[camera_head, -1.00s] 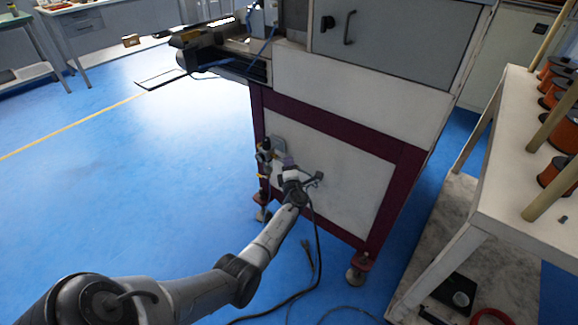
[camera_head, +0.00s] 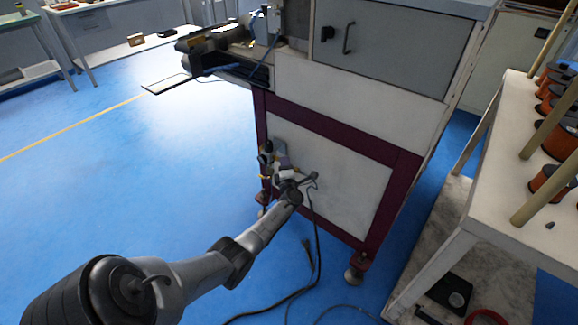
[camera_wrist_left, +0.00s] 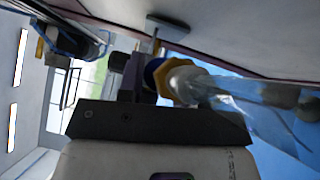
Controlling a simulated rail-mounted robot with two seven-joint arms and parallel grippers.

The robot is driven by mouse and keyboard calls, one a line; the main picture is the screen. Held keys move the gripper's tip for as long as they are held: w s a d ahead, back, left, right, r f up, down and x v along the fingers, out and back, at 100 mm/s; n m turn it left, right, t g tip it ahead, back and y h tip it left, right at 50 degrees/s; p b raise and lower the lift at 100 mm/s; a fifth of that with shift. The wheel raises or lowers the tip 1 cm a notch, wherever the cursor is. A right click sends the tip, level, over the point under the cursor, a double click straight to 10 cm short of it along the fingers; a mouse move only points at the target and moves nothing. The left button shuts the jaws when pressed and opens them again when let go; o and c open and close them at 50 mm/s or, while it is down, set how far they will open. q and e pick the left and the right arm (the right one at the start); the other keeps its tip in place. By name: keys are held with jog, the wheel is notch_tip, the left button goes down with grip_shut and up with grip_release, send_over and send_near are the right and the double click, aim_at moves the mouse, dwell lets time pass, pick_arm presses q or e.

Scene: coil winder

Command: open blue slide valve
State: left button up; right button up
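The air service unit (camera_head: 265,158) is a slim dark vertical assembly at the left edge of the machine's front panel. In the left wrist view a blue ring (camera_wrist_left: 152,76), which looks like part of the blue slide valve, sits beside a yellow fitting (camera_wrist_left: 170,72) and a clear bowl (camera_wrist_left: 235,88). My left gripper (camera_head: 278,170) is close beside the assembly. In the wrist view a dark finger (camera_wrist_left: 130,78) is right next to the blue ring; contact cannot be told. The other finger is not clearly seen. My right gripper is not in view.
The machine's pale panel (camera_head: 335,185) in its maroon frame lies right behind the gripper. A black cable (camera_head: 316,230) hangs down to the floor. A white table (camera_head: 500,200) with orange spools stands at the right. The blue floor (camera_head: 150,190) at left is open.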

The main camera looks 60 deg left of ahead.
pick_arm(q)
jog(key=o, duration=0.4)
jog(key=shift+s+a, duration=0.15)
jog(key=shift+a, duration=0.05)
jog(key=shift+o, duration=0.2)
jog(key=shift+d, duration=0.15)
jog(key=shift+d+p, duration=0.25)
jog(key=shift+p, duration=0.05)
jog(key=p+v, duration=0.7)
jog(key=v, duration=0.6)
